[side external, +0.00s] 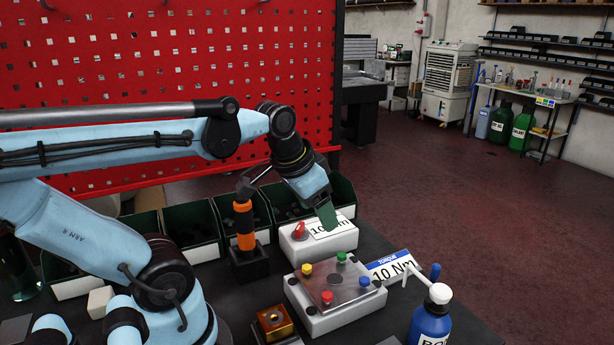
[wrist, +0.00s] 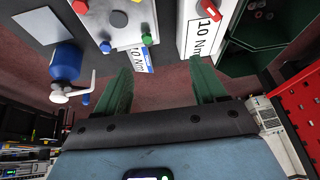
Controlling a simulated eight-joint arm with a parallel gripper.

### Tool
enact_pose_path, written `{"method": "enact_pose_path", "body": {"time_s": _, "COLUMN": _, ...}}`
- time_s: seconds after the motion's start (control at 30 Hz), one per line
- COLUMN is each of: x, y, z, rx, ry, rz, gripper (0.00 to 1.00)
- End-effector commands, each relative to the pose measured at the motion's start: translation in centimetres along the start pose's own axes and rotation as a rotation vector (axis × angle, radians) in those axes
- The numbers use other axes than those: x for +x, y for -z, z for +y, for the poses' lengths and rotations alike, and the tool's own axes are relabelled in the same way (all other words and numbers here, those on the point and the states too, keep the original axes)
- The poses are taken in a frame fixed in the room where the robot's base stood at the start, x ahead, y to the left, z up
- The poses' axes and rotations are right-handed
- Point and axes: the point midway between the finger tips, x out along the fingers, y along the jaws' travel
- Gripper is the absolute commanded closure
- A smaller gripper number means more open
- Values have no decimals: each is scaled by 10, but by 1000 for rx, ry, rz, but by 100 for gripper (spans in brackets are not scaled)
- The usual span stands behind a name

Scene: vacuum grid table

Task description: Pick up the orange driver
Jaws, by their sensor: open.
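The orange driver (side external: 244,226) stands upright in a black block holder (side external: 249,263), in the side external view. It has an orange grip with black bands and a dark top. I cannot make it out in the wrist view. My gripper (side external: 327,215) has green fingers pointing down over the white box with the red knob, to the right of the driver and apart from it. In the wrist view my gripper (wrist: 163,88) shows its two fingers spread wide, with nothing between them but floor and part of a torque sign behind.
A white box with a red knob (side external: 299,231) and a plate fixture with coloured knobs (side external: 335,286) stand beside the driver. A blue bottle (side external: 430,322), a torque sign (side external: 393,266) and a brass block (side external: 274,322) are nearer. Green bins (side external: 202,240) line the back below a red pegboard (side external: 200,80).

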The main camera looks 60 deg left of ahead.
Motion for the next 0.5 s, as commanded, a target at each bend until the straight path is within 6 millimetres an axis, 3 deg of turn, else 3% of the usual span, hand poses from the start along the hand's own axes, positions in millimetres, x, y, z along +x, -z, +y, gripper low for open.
{"method": "enact_pose_path", "body": {"time_s": 0.03, "x": -11, "y": -3, "z": -23, "rx": -26, "ry": 21, "rz": -56, "gripper": 30}}
{"method": "enact_pose_path", "body": {"time_s": 0.2, "x": -53, "y": -24, "z": -78, "rx": -72, "ry": 27, "rz": -243, "gripper": 30}}
{"method": "enact_pose_path", "body": {"time_s": 0.33, "x": -84, "y": -43, "z": -104, "rx": -105, "ry": -3, "rz": -349, "gripper": 30}}
{"method": "enact_pose_path", "body": {"time_s": 0.5, "x": -108, "y": -58, "z": -119, "rx": -130, "ry": -43, "rz": -419, "gripper": 30}}
